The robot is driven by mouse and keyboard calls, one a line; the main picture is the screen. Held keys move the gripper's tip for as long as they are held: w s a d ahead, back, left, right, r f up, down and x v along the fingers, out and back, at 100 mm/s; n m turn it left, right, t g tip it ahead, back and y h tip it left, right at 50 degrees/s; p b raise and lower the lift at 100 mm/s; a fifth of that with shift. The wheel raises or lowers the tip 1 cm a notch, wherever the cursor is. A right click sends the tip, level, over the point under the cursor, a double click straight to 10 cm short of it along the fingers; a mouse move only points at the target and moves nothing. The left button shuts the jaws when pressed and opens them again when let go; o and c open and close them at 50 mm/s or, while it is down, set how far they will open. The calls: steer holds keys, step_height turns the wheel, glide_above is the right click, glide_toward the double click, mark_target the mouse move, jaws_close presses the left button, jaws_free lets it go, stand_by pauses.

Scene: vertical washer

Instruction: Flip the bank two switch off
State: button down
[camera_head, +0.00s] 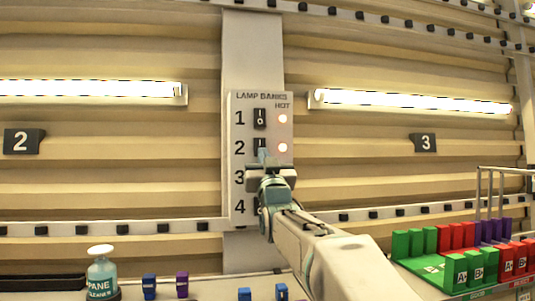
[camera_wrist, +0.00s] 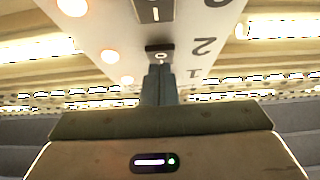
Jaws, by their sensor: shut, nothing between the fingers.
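The white lamp banks panel (camera_head: 237,130) is upright on the wall, with switches numbered 1 to 4. The bank two switch (camera_head: 261,143) is beside the number 2 in the head view, and its lower part is hidden by my fingers. Its lamp (camera_head: 282,147) glows. My gripper (camera_head: 263,156) is shut and empty, its fingertips at the switch. In the wrist view, upside down, the bank two switch (camera_wrist: 159,49) shows an O mark just beyond my shut fingertips (camera_wrist: 158,69). I cannot tell whether they touch it.
The bank one switch (camera_head: 260,119) is just above, with its lamp lit. The bank three switch (camera_wrist: 151,10) is close by. My gripper and arm hide much of the lower panel. A bottle (camera_head: 102,272) and coloured blocks (camera_head: 440,267) stand on the bench below.

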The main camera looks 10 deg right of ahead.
steer(key=shift+w+f, duration=0.1)
steer(key=shift+w, duration=0.2)
steer(key=shift+w+f+t+b, duration=0.1)
steer(key=shift+w+t+b, duration=0.25)
steer(key=shift+b, duration=0.75)
steer(key=shift+s+f, duration=0.1)
steer(key=b+v, duration=0.7)
steer(key=v, duration=0.6)
steer(key=shift+w+f, duration=0.3)
steer(key=shift+f, duration=0.05)
